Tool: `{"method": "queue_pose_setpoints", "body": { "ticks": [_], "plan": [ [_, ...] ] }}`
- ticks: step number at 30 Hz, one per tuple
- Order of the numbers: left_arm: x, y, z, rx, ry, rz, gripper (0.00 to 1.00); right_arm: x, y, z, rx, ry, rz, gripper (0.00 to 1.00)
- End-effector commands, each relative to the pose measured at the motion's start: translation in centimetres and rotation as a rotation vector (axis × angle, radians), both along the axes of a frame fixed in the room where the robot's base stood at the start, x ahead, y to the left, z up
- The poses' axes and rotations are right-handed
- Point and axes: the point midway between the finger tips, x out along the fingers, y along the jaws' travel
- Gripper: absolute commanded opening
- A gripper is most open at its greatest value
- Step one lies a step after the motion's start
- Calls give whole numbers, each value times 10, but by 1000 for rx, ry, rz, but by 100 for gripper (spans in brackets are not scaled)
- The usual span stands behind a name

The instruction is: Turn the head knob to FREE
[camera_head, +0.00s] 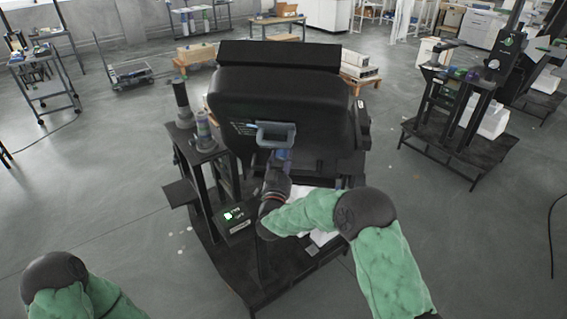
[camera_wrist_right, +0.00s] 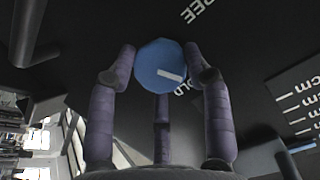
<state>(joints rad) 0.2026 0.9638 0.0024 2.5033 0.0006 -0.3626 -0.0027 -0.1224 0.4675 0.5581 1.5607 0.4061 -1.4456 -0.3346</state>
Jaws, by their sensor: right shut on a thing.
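The head knob (camera_wrist_right: 160,64) is a blue disc with a white pointer mark, on a black panel in the right wrist view. Its mark points toward the lower right, at a partly covered label ending in "OLD" (camera_wrist_right: 188,87). The "FREE" label (camera_wrist_right: 198,10) is above and to the right. My right gripper (camera_wrist_right: 163,80) has its purple fingers around the knob and is shut on it. In the head view my right gripper (camera_head: 280,157) reaches the front of the black column head (camera_head: 285,98); the knob cannot be made out there. My left gripper is out of view.
A grey-blue frame-like handle (camera_head: 277,133) shows on the head's front. Dark bottles (camera_head: 183,98) stand on a side shelf left of the head. A second lift column (camera_head: 470,95) stands at the right. Open floor (camera_head: 450,240) lies at the lower right.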

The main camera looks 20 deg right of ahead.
Motion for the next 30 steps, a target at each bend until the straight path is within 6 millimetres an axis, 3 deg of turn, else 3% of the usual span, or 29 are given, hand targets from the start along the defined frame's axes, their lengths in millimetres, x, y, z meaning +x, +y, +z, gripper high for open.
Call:
{"method": "queue_pose_setpoints", "body": {
  "ticks": [30],
  "plan": [
    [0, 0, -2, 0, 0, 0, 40, 4, 6, -13, -700, 343, -569, 17]
  ]
}}
